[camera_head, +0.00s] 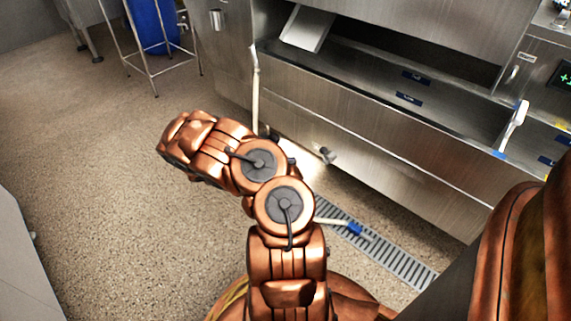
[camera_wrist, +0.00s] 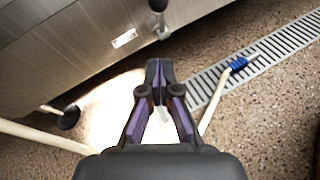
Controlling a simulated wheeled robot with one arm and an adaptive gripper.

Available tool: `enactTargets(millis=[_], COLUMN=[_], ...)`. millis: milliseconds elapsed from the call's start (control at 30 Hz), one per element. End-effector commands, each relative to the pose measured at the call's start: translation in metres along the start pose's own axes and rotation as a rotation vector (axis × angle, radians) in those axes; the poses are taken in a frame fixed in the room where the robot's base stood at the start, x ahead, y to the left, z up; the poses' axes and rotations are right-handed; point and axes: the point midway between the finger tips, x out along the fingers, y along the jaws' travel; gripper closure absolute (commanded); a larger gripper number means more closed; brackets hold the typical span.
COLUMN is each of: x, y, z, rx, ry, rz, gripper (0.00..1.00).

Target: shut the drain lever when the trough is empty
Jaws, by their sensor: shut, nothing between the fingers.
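The steel trough (camera_head: 370,88) runs along the machine in the head view; its visible floor looks bare, but its far part is in shadow. A small metal fitting with a dark end (camera_head: 327,155), perhaps the drain lever, sits low under the front panel. The wrist view shows a lever with a black grip (camera_wrist: 158,5) and metal stem (camera_wrist: 163,31) at the top, beside a small label; its upper end is cut off. My gripper (camera_wrist: 158,68) is shut and empty, below the lever in the picture and apart from it. The gripper cannot be made out in the head view.
A floor drain grate (camera_head: 390,258) runs along the machine. Open floor (camera_head: 90,180) lies left.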

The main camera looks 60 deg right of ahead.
Motion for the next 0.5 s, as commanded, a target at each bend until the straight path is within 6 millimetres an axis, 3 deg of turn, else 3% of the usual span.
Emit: enactTargets(millis=[400,500], x=[0.065,0.072], y=[-0.001,-0.001], z=[-0.004,0.007], rx=[0.002,0.002], ry=[0.002,-0.001], rz=[-0.002,0.0], gripper=[1.0,1.0])
